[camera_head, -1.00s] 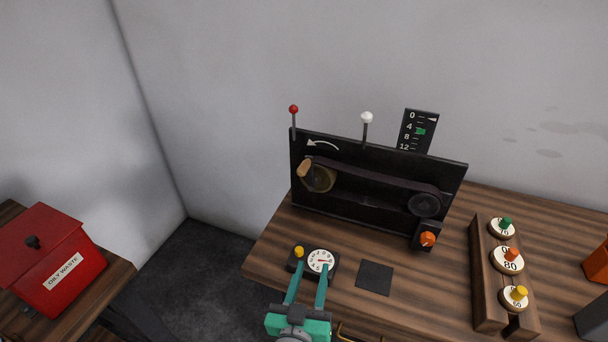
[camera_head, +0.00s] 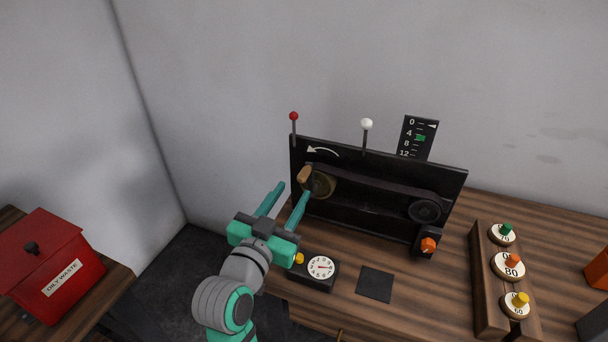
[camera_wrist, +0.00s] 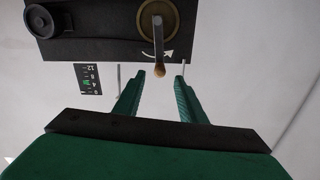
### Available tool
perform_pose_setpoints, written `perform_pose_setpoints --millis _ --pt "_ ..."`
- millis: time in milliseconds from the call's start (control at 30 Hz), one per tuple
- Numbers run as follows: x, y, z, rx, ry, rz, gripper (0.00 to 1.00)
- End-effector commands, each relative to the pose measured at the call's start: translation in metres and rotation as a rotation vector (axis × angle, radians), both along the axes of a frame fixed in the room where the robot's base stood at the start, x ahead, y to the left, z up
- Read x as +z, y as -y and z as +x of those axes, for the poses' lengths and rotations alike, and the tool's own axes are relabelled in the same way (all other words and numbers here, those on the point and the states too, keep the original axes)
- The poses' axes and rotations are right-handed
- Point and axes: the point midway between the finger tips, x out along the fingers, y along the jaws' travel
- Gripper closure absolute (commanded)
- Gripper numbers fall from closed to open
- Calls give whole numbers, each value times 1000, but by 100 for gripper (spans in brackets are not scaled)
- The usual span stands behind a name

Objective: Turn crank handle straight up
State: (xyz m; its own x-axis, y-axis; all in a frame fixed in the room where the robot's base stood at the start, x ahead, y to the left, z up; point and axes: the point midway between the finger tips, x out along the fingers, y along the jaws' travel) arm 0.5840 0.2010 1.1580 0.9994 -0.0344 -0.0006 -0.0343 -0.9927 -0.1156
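The crank handle is a tan wooden grip (camera_head: 304,175) on a brass wheel (camera_head: 322,186) at the left end of the black belt panel (camera_head: 376,215). In the head view the grip sits up and left of the wheel's middle. In the wrist view the grip (camera_wrist: 160,71) shows end-on at the tip of a grey arm on the wheel (camera_wrist: 150,22). My gripper (camera_head: 291,190) is open and empty, in front of and to the left of the wheel.
A red-knobbed rod (camera_head: 294,118) and a white-knobbed rod (camera_head: 367,125) rise above the panel. A dial box (camera_head: 316,268) with a yellow knob stands below the gripper. A scale plate (camera_head: 418,136) stands behind the panel. A rack (camera_head: 484,290) of discs stands at right.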

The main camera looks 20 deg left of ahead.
Motion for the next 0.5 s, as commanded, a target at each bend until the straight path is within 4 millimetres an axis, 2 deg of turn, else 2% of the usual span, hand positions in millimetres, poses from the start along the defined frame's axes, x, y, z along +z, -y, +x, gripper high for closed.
perform_pose_setpoints --millis 300,500 --pt "0 3 56 -2 1 0 63" --pt "0 3 78 -1 1 0 63"
